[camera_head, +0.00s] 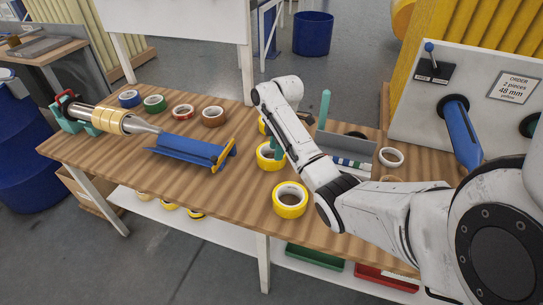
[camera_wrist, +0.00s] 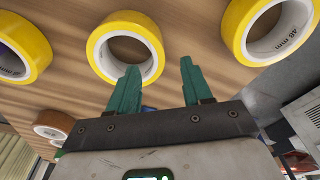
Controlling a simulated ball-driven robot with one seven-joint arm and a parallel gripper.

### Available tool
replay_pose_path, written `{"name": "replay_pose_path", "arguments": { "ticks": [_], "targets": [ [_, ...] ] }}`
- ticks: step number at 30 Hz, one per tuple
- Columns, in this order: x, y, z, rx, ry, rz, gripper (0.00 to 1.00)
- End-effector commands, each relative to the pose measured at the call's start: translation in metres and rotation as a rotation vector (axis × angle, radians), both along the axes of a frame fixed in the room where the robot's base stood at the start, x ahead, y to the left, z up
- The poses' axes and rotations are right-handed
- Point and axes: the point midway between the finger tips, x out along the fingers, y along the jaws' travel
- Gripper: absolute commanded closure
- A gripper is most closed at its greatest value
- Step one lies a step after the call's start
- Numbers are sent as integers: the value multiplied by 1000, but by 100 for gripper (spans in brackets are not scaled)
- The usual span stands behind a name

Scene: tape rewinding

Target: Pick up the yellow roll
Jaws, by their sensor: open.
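Three yellow rolls stand in a row on the wooden table. In the head view the front roll (camera_head: 290,209) is in full view, the middle roll (camera_head: 264,163) is partly behind my gripper, and the back one (camera_head: 262,127) is mostly hidden by my arm. My gripper (camera_head: 278,148) points down at the middle roll. In the wrist view my gripper (camera_wrist: 160,66) is open and empty. Its left green fingertip overlaps the edge of the central yellow roll (camera_wrist: 97,45), and the right fingertip is beside that roll. I cannot tell the height gap.
Blue, green, red and brown rolls (camera_head: 213,117) lie at the table's back left. A blue trough (camera_head: 190,150) and a spindle with yellow tape (camera_head: 112,121) are on the left. A grey bin (camera_head: 346,145) and white roll (camera_head: 391,158) are right of my arm.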

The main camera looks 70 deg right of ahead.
Motion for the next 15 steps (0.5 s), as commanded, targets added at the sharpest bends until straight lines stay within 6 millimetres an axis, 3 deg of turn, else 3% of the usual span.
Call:
{"name": "replay_pose_path", "arguments": {
  "ticks": [8, 15],
  "targets": [
    [1, 1, -21, 1, 2, -1, 50],
    [5, 0, -55, 0, 2, -2, 50]
  ]
}}
